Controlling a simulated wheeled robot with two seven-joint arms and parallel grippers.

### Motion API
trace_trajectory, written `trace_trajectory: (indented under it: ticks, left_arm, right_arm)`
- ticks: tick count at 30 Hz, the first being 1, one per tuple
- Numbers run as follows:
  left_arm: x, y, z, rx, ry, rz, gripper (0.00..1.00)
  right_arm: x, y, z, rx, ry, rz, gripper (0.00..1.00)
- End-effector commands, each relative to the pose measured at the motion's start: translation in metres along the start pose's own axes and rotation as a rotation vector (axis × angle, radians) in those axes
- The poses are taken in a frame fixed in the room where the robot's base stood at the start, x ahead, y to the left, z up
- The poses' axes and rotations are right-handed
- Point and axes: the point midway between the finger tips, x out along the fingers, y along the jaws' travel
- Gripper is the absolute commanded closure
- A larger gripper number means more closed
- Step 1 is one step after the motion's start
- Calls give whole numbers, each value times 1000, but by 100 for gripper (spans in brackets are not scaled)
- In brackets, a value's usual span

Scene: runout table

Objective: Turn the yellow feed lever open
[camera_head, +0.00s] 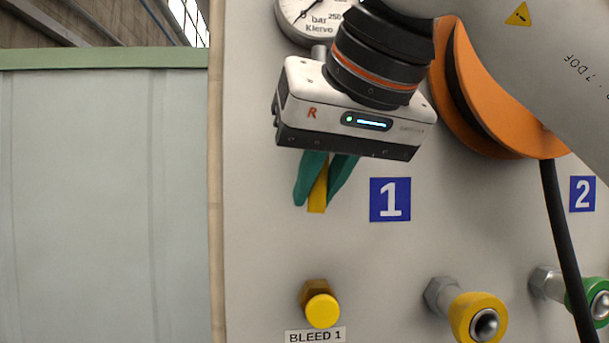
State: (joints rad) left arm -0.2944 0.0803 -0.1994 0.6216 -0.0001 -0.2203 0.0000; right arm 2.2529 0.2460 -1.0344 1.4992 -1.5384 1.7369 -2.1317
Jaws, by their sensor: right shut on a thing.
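The yellow feed lever (318,193) shows as a short yellow strip on the light grey panel (262,240), left of the blue "1" sign. It points down, its upper part hidden by my gripper. My right gripper (321,194) reaches in from the upper right. Its green fingers are shut on the lever, one on each side. The white gripper body marked R covers the valve behind. My left gripper is not in view.
A pressure gauge (311,14) sits just above my right gripper. Below are the yellow BLEED 1 knob (321,309), a yellow-ringed coupling (478,317) and a green-ringed coupling (600,300). A black hose (566,240) hangs at the right. Signs 1 (390,200) and 2 (582,194) mark the panel.

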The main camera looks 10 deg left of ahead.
Motion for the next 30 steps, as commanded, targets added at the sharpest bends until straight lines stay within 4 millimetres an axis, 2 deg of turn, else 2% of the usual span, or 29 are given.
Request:
trace_trajectory:
  ticks: [5,23,24,27,30]
  left_arm:
    - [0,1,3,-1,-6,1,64]
    - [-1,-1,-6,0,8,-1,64]
    - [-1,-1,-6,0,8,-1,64]
    - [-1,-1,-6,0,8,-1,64]
    - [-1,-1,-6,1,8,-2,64]
  right_arm:
    - [-2,-4,2,-44,6,-47,100]
    - [-4,-7,2,-70,11,-73,100]
    - [-4,-7,2,-70,11,-73,82]
    - [-3,-7,2,-70,12,-73,65]
    - [-3,-7,1,-70,14,-73,63]
